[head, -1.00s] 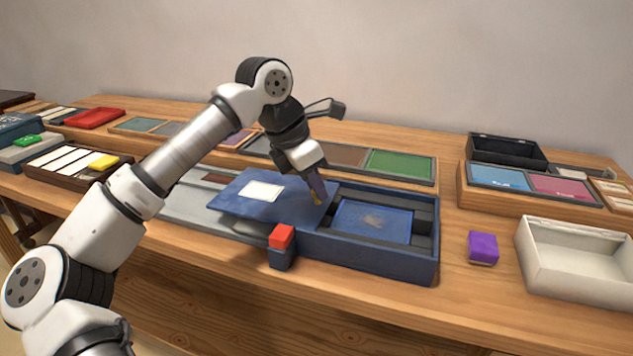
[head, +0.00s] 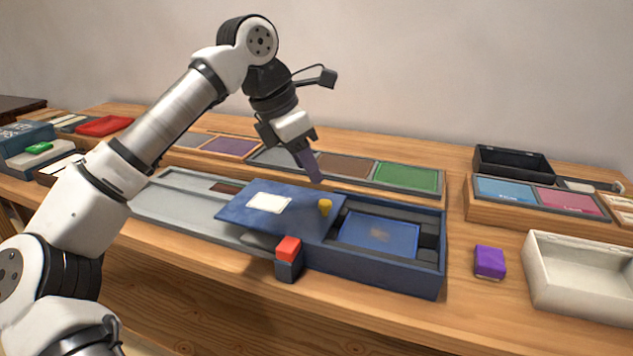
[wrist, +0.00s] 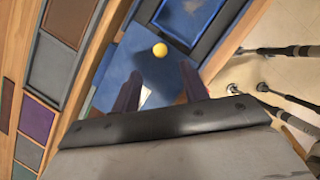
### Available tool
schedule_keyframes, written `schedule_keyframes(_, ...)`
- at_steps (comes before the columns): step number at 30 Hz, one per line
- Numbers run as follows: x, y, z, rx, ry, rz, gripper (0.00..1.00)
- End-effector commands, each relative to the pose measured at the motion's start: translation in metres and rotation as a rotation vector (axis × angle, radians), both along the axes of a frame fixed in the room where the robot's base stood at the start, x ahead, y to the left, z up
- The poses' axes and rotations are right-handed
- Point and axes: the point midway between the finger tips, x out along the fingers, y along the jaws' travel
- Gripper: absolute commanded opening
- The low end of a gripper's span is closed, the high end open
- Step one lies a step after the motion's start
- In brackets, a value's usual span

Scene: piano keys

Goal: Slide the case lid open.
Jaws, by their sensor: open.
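The blue case (head: 375,267) sits on the wooden bench, its right part uncovered with a blue panel (head: 379,235) inside. Its blue lid (head: 240,212) lies shifted to the left and overhangs a grey tray, with a white label (head: 269,203) and a yellow knob (head: 324,207) near its right end. My gripper (head: 310,165) is open and empty, above and behind the knob, apart from it. In the wrist view the knob (wrist: 159,50) shows beyond the spread fingers (wrist: 160,85), and the lid (wrist: 140,65) lies beneath them.
A red-topped block (head: 288,258) stands at the case's front edge. A purple block (head: 489,262) and an open white box (head: 580,275) are to the right. A row of coloured panels (head: 405,177) lies behind the case. The grey tray (head: 175,205) extends left.

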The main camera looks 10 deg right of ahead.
Motion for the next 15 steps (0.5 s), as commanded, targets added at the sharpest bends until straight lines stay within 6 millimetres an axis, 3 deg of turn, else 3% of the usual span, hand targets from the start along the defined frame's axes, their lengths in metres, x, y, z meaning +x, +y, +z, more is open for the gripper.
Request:
schedule_keyframes(1,0.0,0.005,0.013,-0.002,-0.002,0.004,0.44)
schedule_keyframes(6,-0.003,0.015,0.039,-0.001,-0.001,0.001,0.44)
schedule_keyframes(15,-0.004,0.022,0.053,-0.001,0.001,0.001,0.44)
